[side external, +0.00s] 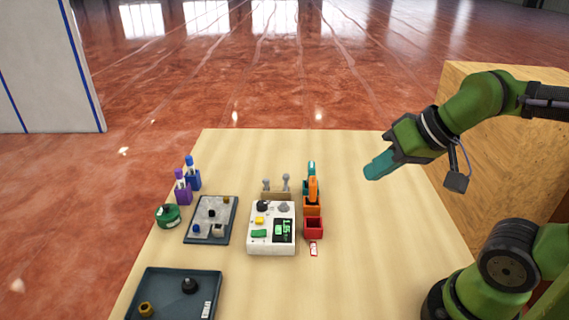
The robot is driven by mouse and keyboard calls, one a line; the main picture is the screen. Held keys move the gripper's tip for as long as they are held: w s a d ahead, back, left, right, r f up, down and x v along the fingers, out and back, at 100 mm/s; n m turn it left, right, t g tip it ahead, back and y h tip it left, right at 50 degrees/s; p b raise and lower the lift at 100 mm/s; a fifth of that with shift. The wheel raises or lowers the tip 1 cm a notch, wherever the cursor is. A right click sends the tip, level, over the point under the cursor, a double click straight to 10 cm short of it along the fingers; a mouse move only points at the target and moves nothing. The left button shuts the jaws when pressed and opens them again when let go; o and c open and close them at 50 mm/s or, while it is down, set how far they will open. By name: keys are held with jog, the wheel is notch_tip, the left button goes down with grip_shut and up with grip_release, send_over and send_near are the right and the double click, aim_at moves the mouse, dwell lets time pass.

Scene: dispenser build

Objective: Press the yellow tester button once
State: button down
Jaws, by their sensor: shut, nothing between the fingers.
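The tester (256,244) is a white box near the middle of the table, with a dark screen showing green digits at its right side. The small yellow button (260,221) is on its top face, left of the screen. A green button or pad (258,233) lies just below it, and a black knob and a grey knob sit above it. My gripper (370,174) is shut and empty, with teal fingertips. It hangs above the table, up and to the right of the tester, well apart from it.
Another tray (165,280) is at front left. The table's right side is clear.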

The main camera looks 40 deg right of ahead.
jog(key=shift+d, duration=0.1)
jog(key=w+d+f+n+g+h, duration=0.25)
jog(key=w+f+n, duration=0.35)
jog(key=w+f, duration=0.5)
jog(key=w+a+r+n+t+y, duration=0.2)
jog(key=w+a+n+t+y, duration=0.1)
jog(key=w+a+n, duration=0.8)
jog(key=shift+a+n+y, duration=0.15)
jog(key=shift+n+y, duration=0.55)
jog(key=shift+y, duration=0.15)
jog(key=shift+f+t, duration=0.2)
jog(key=shift+t, duration=0.05)
